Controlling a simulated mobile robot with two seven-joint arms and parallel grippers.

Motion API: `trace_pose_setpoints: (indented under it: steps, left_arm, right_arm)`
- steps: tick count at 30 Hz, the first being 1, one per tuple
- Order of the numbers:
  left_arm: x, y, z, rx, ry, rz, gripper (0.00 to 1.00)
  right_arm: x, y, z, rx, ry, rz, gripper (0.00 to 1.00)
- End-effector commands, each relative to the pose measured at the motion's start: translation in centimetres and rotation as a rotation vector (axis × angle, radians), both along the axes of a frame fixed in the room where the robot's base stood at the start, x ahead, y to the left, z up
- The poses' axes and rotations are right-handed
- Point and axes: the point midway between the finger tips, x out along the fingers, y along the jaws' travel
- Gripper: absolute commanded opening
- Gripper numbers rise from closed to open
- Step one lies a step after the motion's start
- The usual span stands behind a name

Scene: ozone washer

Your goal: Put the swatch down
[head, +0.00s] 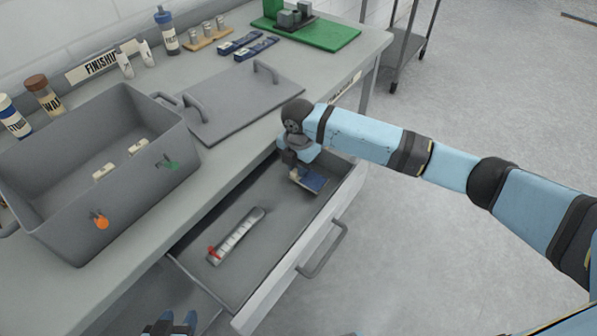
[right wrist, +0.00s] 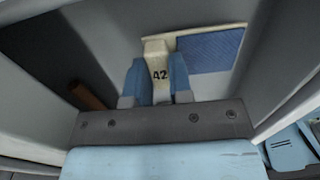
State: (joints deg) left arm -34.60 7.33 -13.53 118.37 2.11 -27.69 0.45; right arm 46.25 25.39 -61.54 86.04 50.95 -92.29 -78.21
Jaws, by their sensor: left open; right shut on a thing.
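The swatch (head: 313,181) is a dark blue patch, low inside the far end of the open drawer (head: 212,286). In the right wrist view the blue swatch (right wrist: 210,50) is joined to a cream tab marked 42 (right wrist: 158,72). My right gripper (head: 295,172) reaches down into the drawer; its blue fingers (right wrist: 157,85) are shut on the cream tab. I cannot tell whether the swatch touches the drawer floor. My left gripper (head: 170,326) is open and empty at the bottom edge of the head view.
A pale ruler-like strip with a red piece (head: 237,236) lies in the middle of the drawer. A grey tub (head: 150,215) and a grey lid (head: 240,105) with handles sit on the bench. Bottles, blue packs and a green board (head: 330,38) stand behind. The drawer's near end is bare.

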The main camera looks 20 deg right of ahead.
Motion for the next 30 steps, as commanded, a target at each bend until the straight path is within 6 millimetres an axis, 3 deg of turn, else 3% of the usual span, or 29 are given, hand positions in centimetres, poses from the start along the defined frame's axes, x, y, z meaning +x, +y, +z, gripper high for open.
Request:
trace_pose_setpoints:
  steps: [4, 16, 17, 19, 30]
  left_arm:
    - [0.0, -0.1, -0.3, -0.002, 0.001, 0.002, 0.46]
    - [-0.1, -0.4, -0.2, -0.011, 0.004, 0.008, 0.46]
    - [-0.1, -0.4, -0.2, -0.011, 0.004, 0.008, 0.46]
    - [-0.1, -0.4, -0.3, -0.011, 0.004, 0.008, 0.46]
    - [-0.2, 0.0, -0.5, 0.003, 0.005, -0.002, 0.46]
  right_arm:
    - [0.0, 0.0, -2.4, -0.001, 0.002, -0.001, 0.0]
    - [0.0, 0.0, -2.9, -0.001, 0.001, 0.0, 0.0]
    - [0.0, 0.0, -2.9, 0.0, 0.0, 0.0, 0.27]
    - [0.0, 0.0, -2.9, 0.0, 0.0, 0.0, 0.43]
    - [0.0, 0.0, -2.3, 0.0, -0.001, 0.0, 0.46]
